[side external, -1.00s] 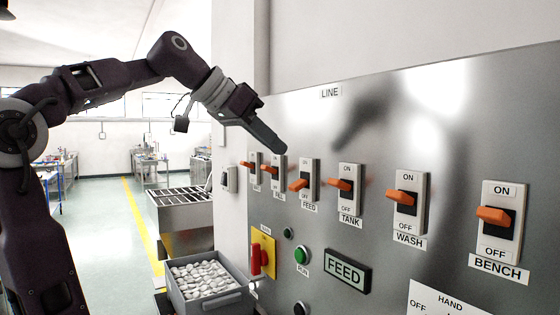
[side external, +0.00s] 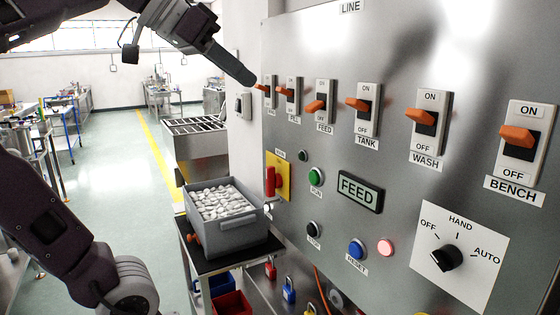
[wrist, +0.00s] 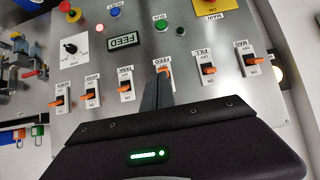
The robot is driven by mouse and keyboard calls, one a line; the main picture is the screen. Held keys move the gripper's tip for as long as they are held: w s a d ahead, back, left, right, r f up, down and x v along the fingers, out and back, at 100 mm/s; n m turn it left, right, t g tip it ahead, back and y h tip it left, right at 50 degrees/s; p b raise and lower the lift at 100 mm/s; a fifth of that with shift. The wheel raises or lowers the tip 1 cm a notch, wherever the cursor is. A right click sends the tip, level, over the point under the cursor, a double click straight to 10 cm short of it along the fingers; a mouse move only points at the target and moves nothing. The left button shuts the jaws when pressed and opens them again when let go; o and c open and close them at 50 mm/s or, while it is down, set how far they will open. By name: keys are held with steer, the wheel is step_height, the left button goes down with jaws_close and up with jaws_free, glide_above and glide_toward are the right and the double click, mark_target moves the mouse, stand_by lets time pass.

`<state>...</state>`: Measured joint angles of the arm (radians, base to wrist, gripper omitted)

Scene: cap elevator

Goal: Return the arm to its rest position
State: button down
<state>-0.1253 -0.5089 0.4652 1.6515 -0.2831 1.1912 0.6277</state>
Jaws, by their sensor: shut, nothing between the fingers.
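My gripper (side external: 250,80) shows at the upper left of the side view, its slim dark fingers together and empty. The fingertips appear in front of the leftmost switches, apart from the panel as far as I can tell. In the wrist view the shut fingers (wrist: 158,88) point toward the FEED switch (wrist: 163,72) and overlap part of it. The FEED switch also shows in the side view (side external: 323,100), its orange lever lower on its body than the neighbouring levers. My arm is still stretched toward the panel.
The metal panel (side external: 440,55) carries several orange-lever switches, a lit FEED display (side external: 360,190), buttons and a rotary selector (side external: 447,257). A grey bin of pale pieces (side external: 240,236) stands below on a cart. Open floor (side external: 115,150) lies left of the panel.

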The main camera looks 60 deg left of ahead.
steer(key=s+d+f+g, duration=0.1)
steer(key=s+d+f, duration=0.2)
steer(key=f, duration=0.5)
steer(key=s+d+f+g, duration=0.2)
steer(key=d+f, duration=0.4)
steer(key=f, duration=0.3)
steer(key=s+d+f+g, duration=0.1)
steer(key=s+d+f, duration=0.2)
steer(key=f, duration=0.5)
steer(key=shift+s+d+f+g, duration=0.3)
steer(key=shift+s+d+g, duration=0.1)
steer(key=shift+d, duration=0.35)
